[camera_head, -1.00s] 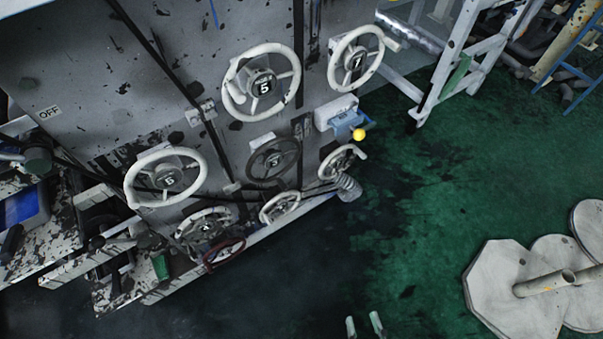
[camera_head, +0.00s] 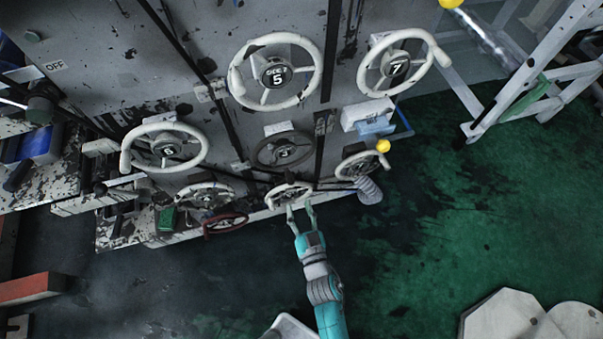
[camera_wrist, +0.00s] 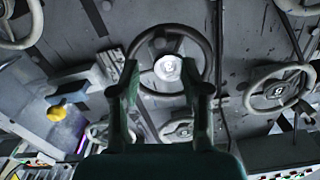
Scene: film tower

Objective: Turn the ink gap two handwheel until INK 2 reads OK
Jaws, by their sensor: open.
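Several handwheels sit on the grey, paint-chipped machine side; none shows a readable ink gap two label, and I see no INK 2 readout. In the head view, my gripper (camera_head: 301,206) is open and empty, its fingers just in front of a small white handwheel (camera_head: 289,187) low on the machine. I cannot tell whether they touch it. A dark handwheel (camera_head: 284,151) is above it, and a white one (camera_head: 358,167) is to its right. In the wrist view, a dark-rimmed handwheel (camera_wrist: 158,29) with a bright hub lies beyond and between my open fingers (camera_wrist: 166,85).
White handwheels 5 (camera_head: 276,71) and 7 (camera_head: 396,66) are higher up. Another white handwheel (camera_head: 164,147) and a red one (camera_head: 226,224) are to the left. A yellow knob (camera_head: 383,146) sticks out at right. A ladder (camera_head: 530,75) stands beyond open green floor.

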